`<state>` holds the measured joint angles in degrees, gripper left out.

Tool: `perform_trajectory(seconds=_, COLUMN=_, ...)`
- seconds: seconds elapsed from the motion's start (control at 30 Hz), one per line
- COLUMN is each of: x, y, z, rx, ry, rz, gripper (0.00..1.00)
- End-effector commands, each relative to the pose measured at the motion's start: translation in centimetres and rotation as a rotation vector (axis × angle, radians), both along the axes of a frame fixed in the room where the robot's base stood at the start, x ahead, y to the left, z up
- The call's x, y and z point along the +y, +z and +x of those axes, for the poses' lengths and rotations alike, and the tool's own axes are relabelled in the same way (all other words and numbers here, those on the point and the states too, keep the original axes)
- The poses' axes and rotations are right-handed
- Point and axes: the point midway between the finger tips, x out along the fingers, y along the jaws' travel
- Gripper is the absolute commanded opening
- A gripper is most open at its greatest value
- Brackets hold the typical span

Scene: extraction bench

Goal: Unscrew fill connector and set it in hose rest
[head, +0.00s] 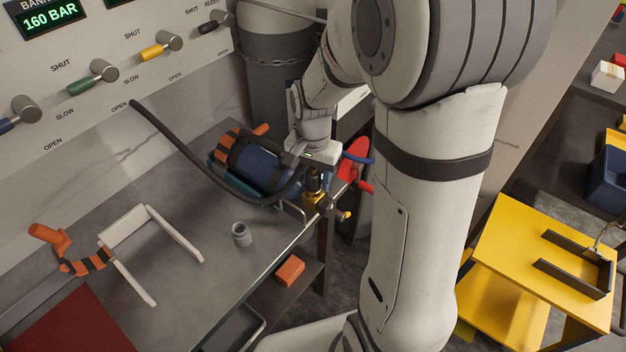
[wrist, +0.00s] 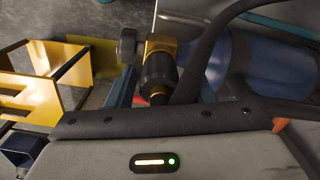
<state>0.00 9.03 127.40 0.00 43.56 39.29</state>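The fill connector (head: 313,180) is a black knurled collar on a brass valve (head: 315,200) at the bench's right edge. In the wrist view the connector (wrist: 158,72) sits beneath the brass valve body (wrist: 162,44). The black hose (head: 180,145) runs from the wall panel to this spot. My gripper (head: 314,172) is just above the connector. In the wrist view my gripper (wrist: 163,90) has one finger on each side of the connector, with visible gaps; it looks open. A small grey cup (head: 241,234) stands on the bench and may be the hose rest; I cannot be sure.
A blue cylinder (head: 258,167) lies behind the valve with an orange-and-black strap. The metal bench (head: 195,285) is clear around the cup. A yellow cart (head: 520,240) stands at right.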

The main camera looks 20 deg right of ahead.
Motion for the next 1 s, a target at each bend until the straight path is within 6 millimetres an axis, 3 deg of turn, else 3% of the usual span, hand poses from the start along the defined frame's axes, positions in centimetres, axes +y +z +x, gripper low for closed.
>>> perform_trajectory(seconds=0.5, x=0.00, y=-0.01, z=0.00, rx=0.000, ry=0.002, rz=0.000, gripper=0.06)
perform_trajectory(seconds=0.67, x=0.01, y=0.00, z=0.01, rx=0.000, ry=0.072, rz=0.000, gripper=0.06)
perform_trajectory(seconds=1.0, x=0.01, y=0.03, z=0.01, rx=0.000, ry=0.515, rz=0.000, gripper=0.06)
